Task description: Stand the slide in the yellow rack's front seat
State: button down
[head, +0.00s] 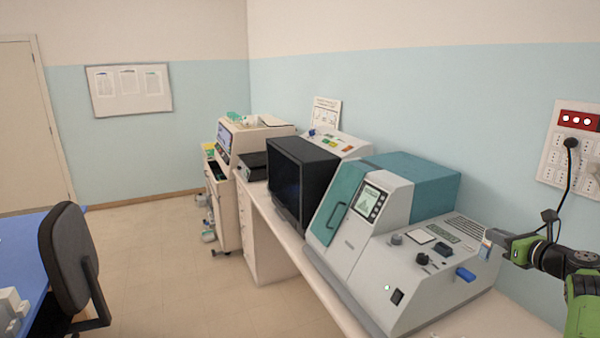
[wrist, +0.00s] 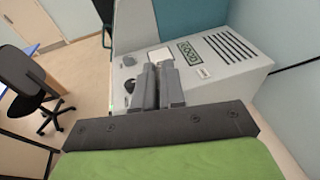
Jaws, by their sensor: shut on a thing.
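My gripper (head: 498,239) is at the right of the head view, raised near the right end of the grey-and-teal machine. It is shut on a small pale piece with a bluish part, the slide (head: 486,244), which shows at the fingertips. In the wrist view my gripper's two dark fingers (wrist: 159,88) are close together, and the slide between them cannot be made out. I cannot identify the yellow rack in either view. A small yellow item (head: 208,147) shows far off by the cart, too small to tell what it is.
The grey-and-teal machine (head: 345,245) fills the right of the bench (head: 335,292), with a dark boxy device (head: 300,178) beyond it. A wall socket panel (head: 575,150) with a cable is at right. A black chair (head: 70,255) and blue table (head: 25,245) stand left; floor between is clear.

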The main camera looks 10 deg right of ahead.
aim_at(488, 250)
jog(key=shift+n+y, duration=0.5)
jog(key=shift+y, duration=0.2)
jog(key=a, duration=0.1)
jog(key=s+a+f, duration=0.1)
jog(key=a, duration=0.1)
jog(key=s+a+f, duration=0.1)
jog(key=shift+a+f, duration=0.15)
jog(key=shift+a, duration=0.05)
jog(key=s+a+f+n+g+y, duration=0.3)
jog(key=a+f, duration=0.4)
jog(key=a, duration=0.7)
jog(key=s+a+f+n+g+y, duration=0.2)
jog(key=s+a+f+n+y, duration=0.25)
jog(key=a, duration=0.85)
jog(key=s+a+f+n+g+y, duration=0.2)
jog(key=s+a+f+y, duration=0.15)
jog(key=a+f, duration=0.8)
jog(key=a+f+b, duration=0.1)
jog(key=b, duration=0.1)
jog(key=a+h+b, duration=0.1)
jog(key=b, duration=0.1)
jog(key=shift+s+f+m, duration=0.35)
jog(key=shift+f, duration=0.05)
jog(key=shift+r, duration=0.1)
jog(key=shift+d, duration=0.1)
